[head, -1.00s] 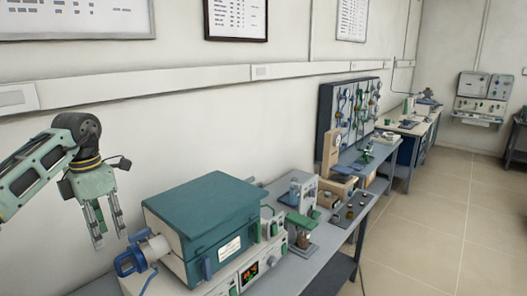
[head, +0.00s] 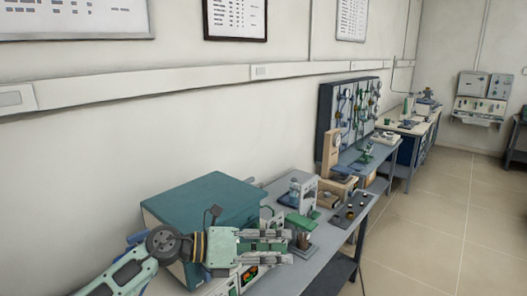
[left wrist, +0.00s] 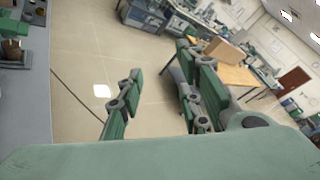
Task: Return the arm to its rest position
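My left gripper (head: 290,246) is in front of the furnace in the head view, its fingers pointing right. Its two fingers stand apart with nothing between them. It also shows in the left wrist view (left wrist: 160,100), open and empty over the floor. The teal and white muffle furnace (head: 200,205) sits on the near bench. My right gripper does not show in either view.
The grey bench (head: 325,238) carries a small grey and green device (head: 302,192) and a dark tray (head: 350,212) right of the furnace. The tiled floor (head: 430,220) on the right is clear.

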